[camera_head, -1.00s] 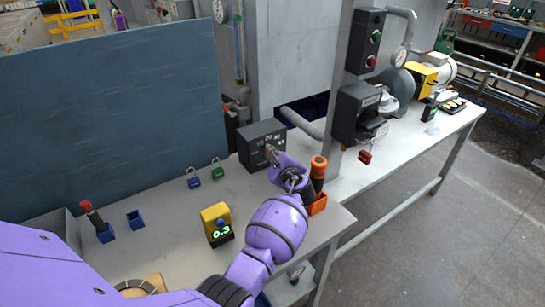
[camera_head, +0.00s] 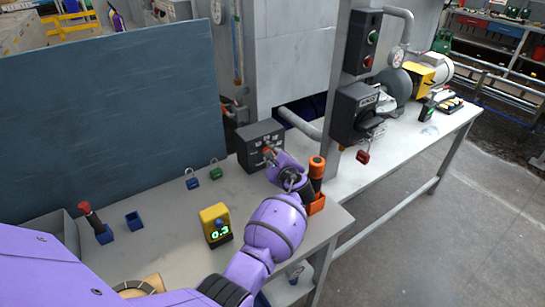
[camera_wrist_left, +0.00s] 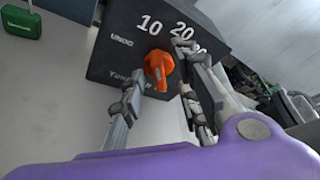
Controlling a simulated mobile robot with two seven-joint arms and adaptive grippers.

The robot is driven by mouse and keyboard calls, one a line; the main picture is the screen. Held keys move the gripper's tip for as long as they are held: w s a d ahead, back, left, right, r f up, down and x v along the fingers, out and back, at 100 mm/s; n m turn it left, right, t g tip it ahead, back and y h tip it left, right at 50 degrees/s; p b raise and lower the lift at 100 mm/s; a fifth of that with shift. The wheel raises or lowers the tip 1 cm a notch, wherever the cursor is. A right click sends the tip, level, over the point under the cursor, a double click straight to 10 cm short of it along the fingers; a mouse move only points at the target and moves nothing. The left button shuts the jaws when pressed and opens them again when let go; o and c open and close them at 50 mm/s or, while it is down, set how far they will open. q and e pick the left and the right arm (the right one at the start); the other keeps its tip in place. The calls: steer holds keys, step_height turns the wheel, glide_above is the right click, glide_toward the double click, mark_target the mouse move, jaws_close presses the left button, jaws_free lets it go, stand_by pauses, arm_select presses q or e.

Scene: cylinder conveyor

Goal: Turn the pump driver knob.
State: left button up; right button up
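A dark box (camera_head: 259,139) stands on the workbench near its back edge. In the left wrist view, the box face (camera_wrist_left: 119,62) carries an orange knob (camera_wrist_left: 158,66), with the numbers 10 and 20 above it. My left gripper (camera_wrist_left: 158,88) is open. Its two fingers lie left and right of the knob in that view, with a gap visible between them. The right finger overlaps the printed numbers. In the head view, the left gripper (camera_head: 269,158) is in front of the box and hides part of its face. My right gripper is not in view.
An orange-topped cylinder (camera_head: 316,172) stands close to the right of my left wrist. Blue (camera_head: 192,181) and green (camera_head: 215,172) padlocks lie left of the box. A yellow device (camera_head: 214,219) reading 0.3 stands nearer. A grey post (camera_head: 335,100) rises behind right.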

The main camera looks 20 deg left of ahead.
arm_select(q)
step_height(320, 180, up, 10)
steer(key=shift+f, duration=0.15)
stand_by(0.6)
